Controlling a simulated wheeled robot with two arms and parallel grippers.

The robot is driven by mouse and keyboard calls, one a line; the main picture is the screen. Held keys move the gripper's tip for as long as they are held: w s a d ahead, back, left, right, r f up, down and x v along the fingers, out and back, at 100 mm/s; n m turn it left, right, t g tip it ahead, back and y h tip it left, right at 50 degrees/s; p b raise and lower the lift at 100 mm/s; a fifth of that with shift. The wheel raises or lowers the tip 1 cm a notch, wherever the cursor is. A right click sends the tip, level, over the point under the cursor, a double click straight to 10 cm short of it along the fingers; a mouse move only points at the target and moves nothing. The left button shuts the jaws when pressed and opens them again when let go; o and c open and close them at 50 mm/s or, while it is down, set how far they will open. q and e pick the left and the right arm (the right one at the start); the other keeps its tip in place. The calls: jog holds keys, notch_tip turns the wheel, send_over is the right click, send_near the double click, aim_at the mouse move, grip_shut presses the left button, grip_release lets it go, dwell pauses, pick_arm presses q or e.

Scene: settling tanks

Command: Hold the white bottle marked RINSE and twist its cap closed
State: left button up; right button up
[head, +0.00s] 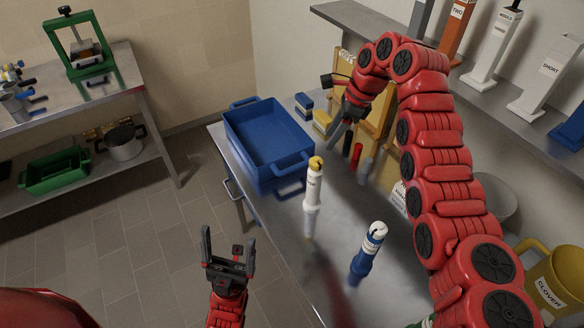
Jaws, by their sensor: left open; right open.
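A slim white bottle (312,190) with a yellow cap (316,163) stands upright on the metal table; the small writing on its label is hard to read. My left gripper (228,243) is open and empty, left of the table's edge and apart from the bottle. My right arm arches over from the right. Its gripper (342,132) is open beyond the bottle, right of the blue bin, with no visible contact with the bottle. Its fingers are seen at a slant.
A blue bottle (367,252) with a white cap stands nearer on the same table (340,218). A blue bin (235,121) stands behind the white bottle. Small red and grey items stand right of the bin. A shelf of tall holders (495,50) lies at right.

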pick_arm(q)
jog(key=w+d+f+m+g+h, duration=0.2)
jog(key=w+d+m+g+h, duration=0.25)
jog(key=g, duration=0.65)
jog(key=w+d+f+m+g+h, duration=0.1)
jog(key=d+f+m+g+h, duration=0.2)
jog(key=d+m+g, duration=0.6)
jog(key=n+g+y, duration=0.1)
jog(key=n+y, duration=1.3)
jog(key=y, duration=0.1)
send_near(317, 183)
jog(key=a+f, duration=0.2)
jog(key=a, duration=0.2)
jog(key=shift+h, duration=0.25)
jog(key=x, duration=1.5)
jog(key=shift+w+f, duration=0.15)
jog(key=shift+w, duration=0.15)
jog(key=shift+x, duration=0.8)
pick_arm(e)
jog(key=shift+d, duration=0.25)
pick_arm(q)
jog(key=shift+s, duration=0.15)
